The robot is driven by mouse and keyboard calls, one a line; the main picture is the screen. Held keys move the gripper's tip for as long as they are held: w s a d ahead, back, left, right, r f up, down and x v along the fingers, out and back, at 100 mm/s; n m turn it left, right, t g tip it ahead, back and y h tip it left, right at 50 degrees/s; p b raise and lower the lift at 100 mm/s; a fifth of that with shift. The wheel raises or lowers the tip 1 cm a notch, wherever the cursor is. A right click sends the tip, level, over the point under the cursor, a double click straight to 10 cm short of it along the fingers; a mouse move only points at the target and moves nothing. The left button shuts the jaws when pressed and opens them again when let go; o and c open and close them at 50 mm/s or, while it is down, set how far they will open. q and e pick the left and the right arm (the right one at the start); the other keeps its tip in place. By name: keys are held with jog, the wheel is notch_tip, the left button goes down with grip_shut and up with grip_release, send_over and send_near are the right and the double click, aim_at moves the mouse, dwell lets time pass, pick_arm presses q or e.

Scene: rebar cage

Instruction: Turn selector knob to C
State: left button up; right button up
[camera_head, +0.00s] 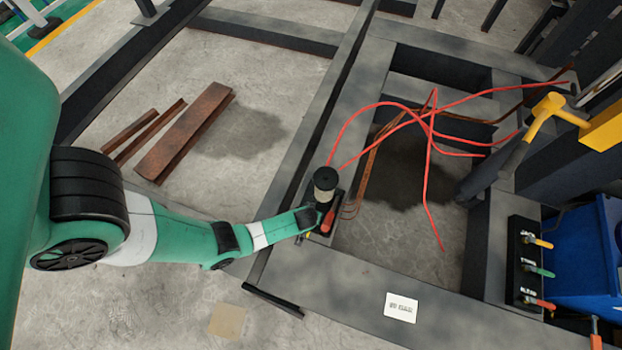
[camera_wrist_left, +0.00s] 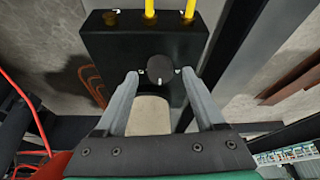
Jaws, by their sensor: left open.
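In the left wrist view, a round black selector knob (camera_wrist_left: 160,69) sits on the face of a black box (camera_wrist_left: 115,45). A small pale mark shows on the knob's lower part. Small light marks beside the knob are too small to read, so I cannot tell which is C. My left gripper (camera_wrist_left: 160,75) is open, with one grey finger on each side of the knob and a visible gap to it. In the head view, my left gripper (camera_head: 316,208) is at the small dark unit on the steel beam, and the knob cannot be made out there.
A dark cylinder with a beige band (camera_head: 325,180) and a red part (camera_head: 328,218) are close beside the gripper. Red cables (camera_head: 430,130) loop over the frame opening. A panel with several coloured handles (camera_head: 525,265) and a yellow hammer (camera_head: 545,115) are at right.

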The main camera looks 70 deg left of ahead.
pick_arm(q)
jog(key=shift+a+f, duration=0.15)
jog(key=shift+f, duration=0.35)
grip_shut()
